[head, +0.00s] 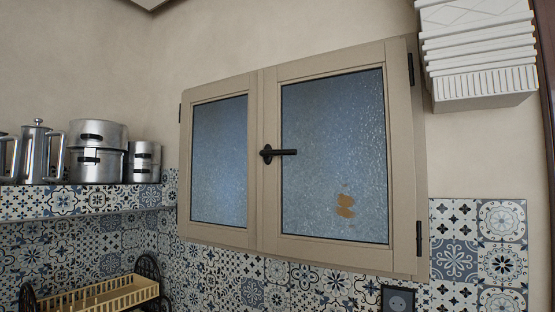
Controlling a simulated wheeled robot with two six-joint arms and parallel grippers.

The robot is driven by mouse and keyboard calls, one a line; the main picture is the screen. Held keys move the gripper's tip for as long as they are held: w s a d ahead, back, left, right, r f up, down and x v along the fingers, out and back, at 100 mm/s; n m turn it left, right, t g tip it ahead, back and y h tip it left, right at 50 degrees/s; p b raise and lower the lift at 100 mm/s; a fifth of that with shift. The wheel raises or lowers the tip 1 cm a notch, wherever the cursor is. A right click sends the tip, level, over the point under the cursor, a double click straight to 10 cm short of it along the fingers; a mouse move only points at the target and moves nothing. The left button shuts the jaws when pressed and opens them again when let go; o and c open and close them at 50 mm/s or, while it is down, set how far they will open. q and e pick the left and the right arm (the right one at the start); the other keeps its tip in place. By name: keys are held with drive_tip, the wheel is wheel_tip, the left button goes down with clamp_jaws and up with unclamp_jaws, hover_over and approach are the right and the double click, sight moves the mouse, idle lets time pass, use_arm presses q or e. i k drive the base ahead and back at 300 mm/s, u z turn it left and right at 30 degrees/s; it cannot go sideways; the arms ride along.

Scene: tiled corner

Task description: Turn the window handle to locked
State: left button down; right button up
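The window (262,170) is a beige two-panel frame with frosted blue glass, set in the wall in the middle of the head view. Its dark handle (285,152) sits on the middle stile, at the left edge of the right panel. The lever points to the right and lies about horizontal. The right panel appears to stand flush with the left panel, though I cannot tell for certain. Neither of my grippers shows in this view.
Metal pots (98,150) and a metal pitcher (36,152) stand on a tiled shelf (75,200) at the left. A yellowish rack (100,296) is below it. A white ribbed box (480,60) hangs at the upper right. A dark wall socket (398,299) is under the window.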

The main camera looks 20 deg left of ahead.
sight(265, 154)
drive_tip(key=k, duration=1.3)
drive_tip(key=u, duration=0.65)
drive_tip(key=i, duration=0.45)
drive_tip(key=u, duration=0.75)
drive_tip(key=i, duration=0.75)
drive_tip(key=z, duration=0.7)
drive_tip(key=i, duration=0.6)
drive_tip(key=z, duration=0.7)
